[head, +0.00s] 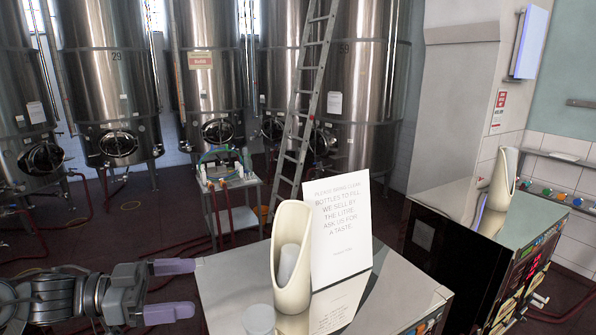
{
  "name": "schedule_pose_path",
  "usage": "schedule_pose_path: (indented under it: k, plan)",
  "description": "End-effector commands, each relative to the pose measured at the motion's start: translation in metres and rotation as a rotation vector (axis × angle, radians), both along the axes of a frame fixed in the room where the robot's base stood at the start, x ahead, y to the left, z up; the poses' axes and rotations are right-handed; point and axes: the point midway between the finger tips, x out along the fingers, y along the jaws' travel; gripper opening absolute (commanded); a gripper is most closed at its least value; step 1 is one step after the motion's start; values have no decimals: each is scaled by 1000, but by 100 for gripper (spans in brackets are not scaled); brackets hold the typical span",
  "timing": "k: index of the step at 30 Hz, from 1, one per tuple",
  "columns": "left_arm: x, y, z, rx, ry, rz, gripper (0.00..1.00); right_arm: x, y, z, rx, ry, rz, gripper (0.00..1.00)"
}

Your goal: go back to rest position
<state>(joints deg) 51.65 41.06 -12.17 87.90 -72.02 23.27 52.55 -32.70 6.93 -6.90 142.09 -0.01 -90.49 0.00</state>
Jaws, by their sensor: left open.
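My left gripper (178,289) reaches in from the left edge, with its two lilac fingers spread apart and nothing between them. It is left of the metal-topped counter (228,285), its fingertips close to the counter's left edge in the picture. On the counter stands a cream scoop-shaped holder (290,238) with a whitish cylinder (287,264) inside. A pale round-topped cup or cap (259,320) stands in front of it, partly cut off by the bottom edge. My right gripper is not in view.
A printed sign (338,230) stands behind the holder. A second counter unit (522,222) with another cream holder (497,190) is at the right. Steel tanks (210,70), a ladder (308,95) and a small table (232,184) are farther back. Open floor lies left of the counter.

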Motion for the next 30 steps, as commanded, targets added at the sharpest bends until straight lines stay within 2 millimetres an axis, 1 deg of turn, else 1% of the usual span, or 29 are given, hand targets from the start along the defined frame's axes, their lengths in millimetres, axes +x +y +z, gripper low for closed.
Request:
schedule_pose_path:
  k: [1,5,11,12,14,18,20,23,24,26,27,29,30]
  plan:
    - [1,13,-1,18,0,23,100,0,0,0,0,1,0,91]
    - [1,44,-1,62,0,79,100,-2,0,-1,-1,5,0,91]
    - [-3,103,2,144,0,183,100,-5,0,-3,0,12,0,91]
    - [-2,107,-6,166,-2,201,100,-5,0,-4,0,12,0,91]
    - [5,101,-29,208,-25,237,100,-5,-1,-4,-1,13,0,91]
    - [17,101,-74,315,-81,335,100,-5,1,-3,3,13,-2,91]
    - [20,101,-94,366,-105,379,100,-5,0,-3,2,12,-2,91]
    - [21,103,-131,461,-142,459,100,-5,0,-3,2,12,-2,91]
    - [20,104,-147,505,-156,493,100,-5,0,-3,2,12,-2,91]
    - [15,105,-173,578,-174,549,100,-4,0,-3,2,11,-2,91]
    - [10,107,-190,629,-184,589,100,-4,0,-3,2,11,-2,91]
    - [-2,111,-215,713,-193,648,100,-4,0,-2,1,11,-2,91]
    - [-11,114,-230,766,-193,686,100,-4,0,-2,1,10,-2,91]
